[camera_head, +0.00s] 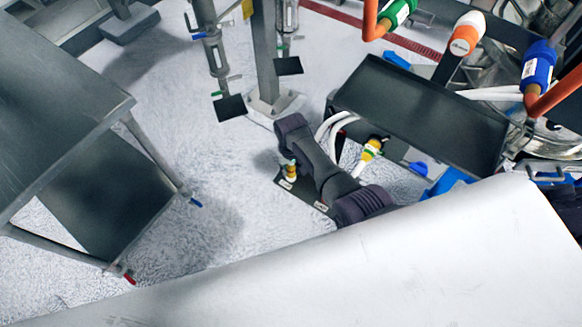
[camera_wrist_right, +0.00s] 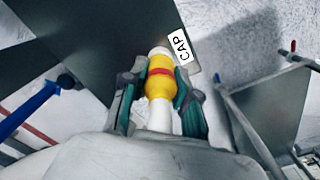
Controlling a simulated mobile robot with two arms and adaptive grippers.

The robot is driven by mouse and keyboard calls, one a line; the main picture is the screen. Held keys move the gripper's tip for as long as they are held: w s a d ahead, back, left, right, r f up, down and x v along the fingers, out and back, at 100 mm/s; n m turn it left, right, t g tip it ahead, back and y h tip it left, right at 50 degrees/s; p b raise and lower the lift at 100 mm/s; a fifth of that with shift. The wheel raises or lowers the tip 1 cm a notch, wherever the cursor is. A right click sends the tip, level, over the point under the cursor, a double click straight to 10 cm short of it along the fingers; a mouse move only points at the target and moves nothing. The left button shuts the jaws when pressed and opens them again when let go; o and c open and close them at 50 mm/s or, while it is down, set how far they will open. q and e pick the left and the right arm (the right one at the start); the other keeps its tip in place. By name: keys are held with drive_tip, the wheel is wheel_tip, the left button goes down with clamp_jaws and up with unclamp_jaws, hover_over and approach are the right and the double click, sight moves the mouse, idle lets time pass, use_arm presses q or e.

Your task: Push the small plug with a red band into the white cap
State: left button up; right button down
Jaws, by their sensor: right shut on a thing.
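In the right wrist view, my right gripper (camera_wrist_right: 160,95) is shut on a yellow plug (camera_wrist_right: 160,87) with a red band. Its teal-grey fingers press on both sides of it. A white stem runs from the plug back toward the palm. A white cap (camera_wrist_right: 160,51) shows at the far end of the plug, in line with it and seemingly touching. The depth of any insertion cannot be told. A white label reading CAP (camera_wrist_right: 181,46) is beside the cap. In the head view I cannot make out the red band or the cap. My left gripper is not in view.
In the head view, a grey table (camera_head: 60,85) stands at left, with pale floor (camera_head: 215,235) beside it. A dark tray (camera_head: 420,110) is at right. Orange pipes with coloured connectors hang at upper right. Another yellow connector (camera_head: 372,148) sits near the tray.

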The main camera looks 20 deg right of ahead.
drive_tip(key=shift+f, duration=0.35)
drive_tip(key=c, duration=0.8)
unclamp_jaws()
